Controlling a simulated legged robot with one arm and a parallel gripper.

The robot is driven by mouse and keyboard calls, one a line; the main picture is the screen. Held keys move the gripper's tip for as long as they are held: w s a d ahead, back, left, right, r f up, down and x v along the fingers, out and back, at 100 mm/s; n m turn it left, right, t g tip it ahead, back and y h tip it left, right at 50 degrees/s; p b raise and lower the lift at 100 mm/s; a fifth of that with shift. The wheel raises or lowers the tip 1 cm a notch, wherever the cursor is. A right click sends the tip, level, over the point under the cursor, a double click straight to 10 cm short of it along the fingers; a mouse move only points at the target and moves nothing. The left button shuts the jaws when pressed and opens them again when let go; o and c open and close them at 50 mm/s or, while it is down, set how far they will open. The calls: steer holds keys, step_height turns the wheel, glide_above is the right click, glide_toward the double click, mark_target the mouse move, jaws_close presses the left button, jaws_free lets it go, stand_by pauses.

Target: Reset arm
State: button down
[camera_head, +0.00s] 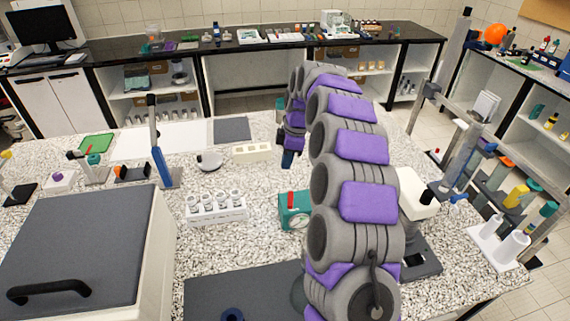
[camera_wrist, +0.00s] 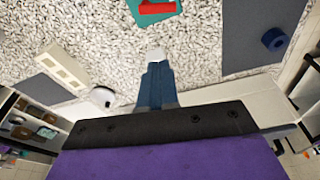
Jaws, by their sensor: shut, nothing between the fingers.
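My arm, grey with purple pads, rises from the bottom of the head view and bends over the speckled bench. My gripper (camera_head: 287,160) hangs above the bench near its far side, to the right of a cream block with holes (camera_head: 252,152).
A large grey-lidded box (camera_head: 80,240) fills the left front. A white rack of tubes (camera_head: 215,208), a blue stand (camera_head: 160,165) and a small round scale-like item (camera_head: 209,160) stand on the bench (camera_head: 255,185). A white-topped device (camera_head: 415,205) is right of my arm.

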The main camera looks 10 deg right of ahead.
steer(key=shift+d, duration=0.55)
